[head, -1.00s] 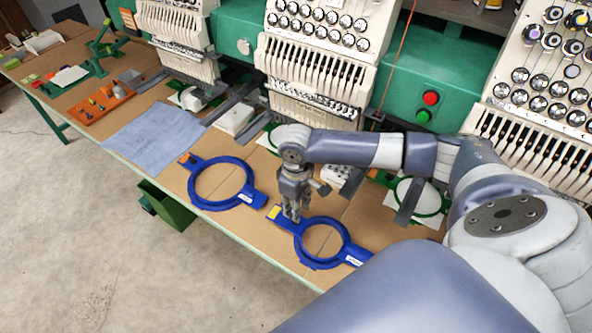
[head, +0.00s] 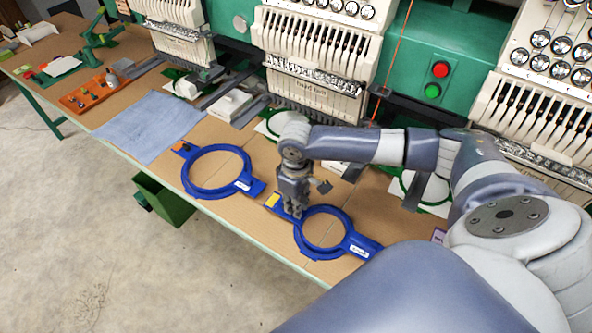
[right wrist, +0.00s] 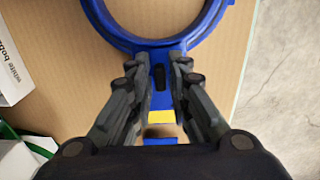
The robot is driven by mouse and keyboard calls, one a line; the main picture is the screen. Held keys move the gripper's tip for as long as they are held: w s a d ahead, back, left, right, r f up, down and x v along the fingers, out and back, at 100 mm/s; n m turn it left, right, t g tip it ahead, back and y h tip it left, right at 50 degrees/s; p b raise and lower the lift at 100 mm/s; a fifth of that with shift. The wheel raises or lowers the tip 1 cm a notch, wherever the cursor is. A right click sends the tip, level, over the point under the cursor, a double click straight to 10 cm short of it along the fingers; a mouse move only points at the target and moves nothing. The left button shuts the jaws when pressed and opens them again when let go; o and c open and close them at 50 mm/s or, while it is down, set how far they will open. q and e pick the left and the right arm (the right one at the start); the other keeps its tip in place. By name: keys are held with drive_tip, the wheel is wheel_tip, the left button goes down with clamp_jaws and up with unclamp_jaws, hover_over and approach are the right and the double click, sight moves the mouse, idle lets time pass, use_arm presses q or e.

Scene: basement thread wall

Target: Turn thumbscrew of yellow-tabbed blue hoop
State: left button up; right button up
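The yellow-tabbed blue hoop (head: 303,241) lies flat on the brown tabletop, with its yellow tab (head: 273,201) at the left end. My right gripper (head: 296,214) is pointed down over the neck between the tab and the ring. In the right wrist view the dark thumbscrew (right wrist: 159,77) stands between the two fingertips of the right gripper (right wrist: 157,66). The fingers are apart, with a gap seen on both sides of the screw. The yellow tab (right wrist: 161,117) shows below it. My left gripper is not in view.
A second blue hoop (head: 187,182) with an orange tab lies to the left. A blue cloth (head: 150,125) and an orange tray (head: 95,92) are farther left. Embroidery machine heads (head: 310,50) stand along the back. A white box (right wrist: 10,75) is near the gripper's left.

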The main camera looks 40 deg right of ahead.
clamp_jaws()
drive_tip(key=shift+p, duration=0.35)
drive_tip(key=shift+r+n+p, duration=0.15)
drive_tip(key=shift+n+p, duration=0.35)
drive_tip(key=shift+n, duration=0.2)
drive_tip(key=n+p, duration=0.2)
drive_tip(key=n, duration=0.1)
drive_tip(key=shift+p, duration=0.35)
drive_tip(key=n+p, duration=0.1)
drive_tip(key=n, duration=0.3)
drive_tip(key=shift+w+d+p, duration=0.1)
drive_tip(key=shift+p, duration=0.2)
drive_tip(key=n+p, duration=0.1)
drive_tip(key=n, duration=0.2)
drive_tip(key=shift+w+n, duration=0.1)
drive_tip(key=shift+n, duration=0.2)
drive_tip(key=n, duration=0.3)
drive_tip(key=shift+w+n, duration=0.1)
drive_tip(key=shift+n, duration=0.3)
drive_tip(key=n, duration=0.4)
drive_tip(key=shift+f, duration=0.2)
drive_tip(key=n, duration=0.5)
drive_tip(key=shift+w, duration=0.1)
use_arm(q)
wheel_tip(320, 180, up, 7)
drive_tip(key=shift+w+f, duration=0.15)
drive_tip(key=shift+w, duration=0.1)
use_arm(e)
drive_tip(key=n, duration=0.4)
drive_tip(key=shift+n, duration=0.4)
